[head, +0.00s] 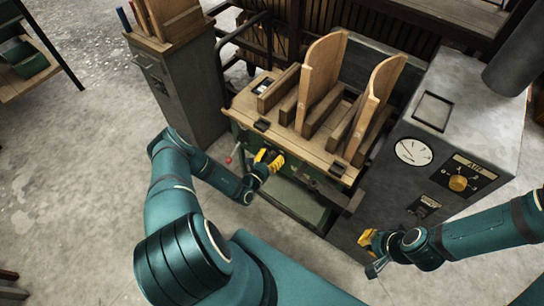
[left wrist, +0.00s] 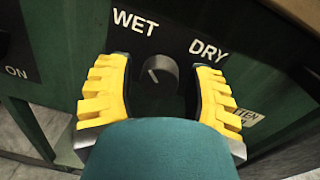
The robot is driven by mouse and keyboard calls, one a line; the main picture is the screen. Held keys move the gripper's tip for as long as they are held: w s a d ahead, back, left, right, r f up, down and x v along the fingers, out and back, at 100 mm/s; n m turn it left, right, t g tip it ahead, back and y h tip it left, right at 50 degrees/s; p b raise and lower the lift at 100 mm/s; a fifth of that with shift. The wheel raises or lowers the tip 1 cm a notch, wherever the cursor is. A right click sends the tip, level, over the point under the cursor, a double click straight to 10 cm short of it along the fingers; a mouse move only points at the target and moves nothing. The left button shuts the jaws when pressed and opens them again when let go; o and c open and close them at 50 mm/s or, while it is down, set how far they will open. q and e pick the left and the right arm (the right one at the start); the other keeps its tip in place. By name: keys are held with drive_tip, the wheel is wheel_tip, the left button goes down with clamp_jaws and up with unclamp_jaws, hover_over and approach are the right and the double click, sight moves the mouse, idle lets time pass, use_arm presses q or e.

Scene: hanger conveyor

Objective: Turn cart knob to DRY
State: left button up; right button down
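The cart (head: 285,125) is a green frame with a wooden top, in the middle of the head view. Its dark round knob (left wrist: 158,74) shows in the left wrist view on a black plate marked WET at upper left and DRY at upper right. The knob's pale pointer line slants up and left, toward WET. My left gripper (head: 269,161) is at the cart's front; in the left wrist view its yellow fingers (left wrist: 160,88) are open on both sides of the knob, with gaps between. My right gripper (head: 372,252) is low by the grey cabinet; its opening is unclear.
Two tall curved wooden boards (head: 322,75) stand on the cart top. A grey cabinet (head: 455,110) with a gauge and an AIR dial (head: 458,183) stands at right. A red-tipped lever (head: 229,160) sticks out left of my left gripper. A grey drawer cabinet (head: 180,90) stands behind left.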

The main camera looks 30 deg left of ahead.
use_arm(q)
clamp_jaws()
drive_tip(key=shift+m, duration=0.5)
drive_tip(key=m+p, duration=0.1)
drive_tip(key=m, duration=0.2)
drive_tip(key=shift+p, duration=0.3)
drive_tip(key=m+p, duration=0.2)
drive_tip(key=m, duration=0.3)
drive_tip(key=shift+m, duration=0.3)
drive_tip(key=m+p, duration=0.1)
drive_tip(key=m, duration=0.3)
drive_tip(key=shift+m+t+h+p, duration=0.3)
drive_tip(key=shift+p, duration=0.05)
drive_tip(key=shift+m+p, duration=0.7)
drive_tip(key=shift+m, duration=1.4)
drive_tip(key=shift+h, duration=0.3)
